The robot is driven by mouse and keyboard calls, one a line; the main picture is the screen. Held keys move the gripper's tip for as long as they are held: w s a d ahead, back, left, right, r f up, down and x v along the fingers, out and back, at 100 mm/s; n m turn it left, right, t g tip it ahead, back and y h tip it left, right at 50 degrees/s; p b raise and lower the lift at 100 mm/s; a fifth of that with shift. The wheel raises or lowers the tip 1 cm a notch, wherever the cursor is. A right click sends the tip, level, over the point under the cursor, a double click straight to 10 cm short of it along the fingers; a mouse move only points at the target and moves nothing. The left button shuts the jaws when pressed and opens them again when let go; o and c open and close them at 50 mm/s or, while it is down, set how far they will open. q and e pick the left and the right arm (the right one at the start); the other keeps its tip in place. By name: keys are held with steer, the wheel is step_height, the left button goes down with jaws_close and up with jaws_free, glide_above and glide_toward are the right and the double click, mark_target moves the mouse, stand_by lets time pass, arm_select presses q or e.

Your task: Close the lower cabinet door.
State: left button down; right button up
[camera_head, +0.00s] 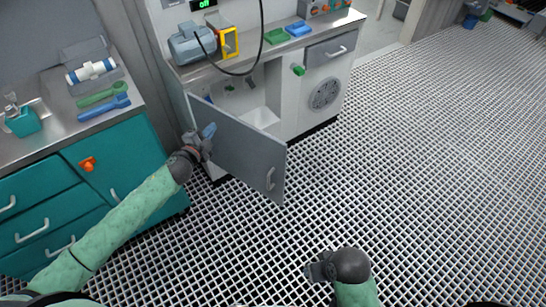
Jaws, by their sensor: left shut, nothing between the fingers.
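The lower cabinet door (235,150) is a grey panel. It stands open and swung out from the cabinet (265,97), with its handle (270,178) near the free right edge. The cabinet interior (262,116) shows above and behind it. My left gripper (208,133) is shut and empty, at the door's left, hinge-side part, in front of its outer face. I cannot tell whether it touches the door. My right gripper (318,271) is low over the floor, well apart from the door; its fingers are too unclear to read.
Teal drawers and a cupboard (125,153) stand at the left, with tools on the counter. The white counter unit has a grey drawer (330,50) and a round vent (325,93) right of the opening. The grid floor (400,170) is clear in front and to the right.

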arm_select(q)
steer(key=s+d+f+m+g+h, duration=0.4)
steer(key=s+d+m+g+h, duration=0.6)
steer(key=s+m+g+h, duration=0.4)
steer(key=m+t+y+p, duration=0.1)
steer(key=y+p, duration=0.1)
steer(key=p, duration=0.2)
glide_toward(285, 155)
steer(key=s+d, duration=0.2)
steer(key=d, duration=0.2)
steer(key=shift+w+d, duration=0.5)
steer(key=shift+w, duration=0.15)
steer(key=shift+w+d, duration=0.5)
steer(key=shift+w, duration=0.2)
arm_select(e)
steer(key=shift+m+g+h, duration=0.3)
steer(key=shift+g+h, duration=0.2)
steer(key=shift+h, duration=0.2)
steer(key=shift+s+d+r, duration=0.1)
steer(key=shift+d+r, duration=0.25)
steer(key=shift+d, duration=0.35)
steer(key=shift+w+d+r, duration=0.1)
steer(key=shift+d+r, duration=0.3)
steer(key=shift+d, duration=0.25)
steer(key=shift+s+d+r, duration=0.1)
steer(key=shift+d+r, duration=0.25)
steer(key=shift+d, duration=0.35)
